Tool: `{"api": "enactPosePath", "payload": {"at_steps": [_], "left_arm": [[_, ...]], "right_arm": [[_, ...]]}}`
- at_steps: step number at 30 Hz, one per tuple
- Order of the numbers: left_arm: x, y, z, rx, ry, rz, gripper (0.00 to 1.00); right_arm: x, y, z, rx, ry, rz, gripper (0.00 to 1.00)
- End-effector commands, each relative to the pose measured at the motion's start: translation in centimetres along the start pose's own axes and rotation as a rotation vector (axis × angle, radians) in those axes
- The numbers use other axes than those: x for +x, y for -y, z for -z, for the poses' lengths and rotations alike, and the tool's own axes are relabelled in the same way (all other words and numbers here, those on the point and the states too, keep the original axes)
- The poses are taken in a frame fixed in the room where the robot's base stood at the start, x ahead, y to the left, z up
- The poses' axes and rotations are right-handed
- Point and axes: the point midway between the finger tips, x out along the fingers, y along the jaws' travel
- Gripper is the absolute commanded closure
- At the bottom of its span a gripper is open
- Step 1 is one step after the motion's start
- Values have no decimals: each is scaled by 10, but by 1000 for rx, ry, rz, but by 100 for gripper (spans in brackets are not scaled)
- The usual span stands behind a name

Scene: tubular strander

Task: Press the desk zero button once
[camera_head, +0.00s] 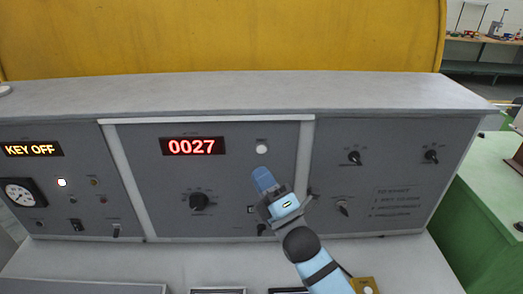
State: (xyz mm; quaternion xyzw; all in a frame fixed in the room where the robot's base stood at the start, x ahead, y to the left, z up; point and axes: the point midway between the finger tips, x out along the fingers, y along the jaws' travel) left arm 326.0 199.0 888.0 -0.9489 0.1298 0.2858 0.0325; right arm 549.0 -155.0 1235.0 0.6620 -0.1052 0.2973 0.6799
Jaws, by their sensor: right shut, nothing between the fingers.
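The desk's grey control panel (155,183) faces me. A red-digit display (193,146) in its middle section reads 0027. A round white button (262,149), with a label above too small to read, sits to the right of the display. My right gripper (262,175) comes in from the lower right, shut and empty. Its blue fingertips appear just below the white button in the picture, with the button fully visible. I cannot tell how far the tips are from the panel. My left gripper is not in view.
A black rotary knob (199,201) sits below the display. More knobs (355,158) are on the right section. A KEY OFF display (33,149) and a round gauge (19,192) are on the left. A green cabinet (487,195) stands at the right.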

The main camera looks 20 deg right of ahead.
Motion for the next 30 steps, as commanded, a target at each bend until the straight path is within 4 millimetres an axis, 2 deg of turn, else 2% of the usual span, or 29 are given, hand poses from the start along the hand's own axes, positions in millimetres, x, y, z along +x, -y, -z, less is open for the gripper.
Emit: {"api": "enactPosePath", "payload": {"at_steps": [6,12,30], "left_arm": [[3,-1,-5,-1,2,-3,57],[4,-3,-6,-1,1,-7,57],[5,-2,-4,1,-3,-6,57]], "right_arm": [[22,16,-16,-1,-1,-2,100],[34,26,-25,-1,-1,-1,100],[39,28,-28,0,0,0,100]]}}
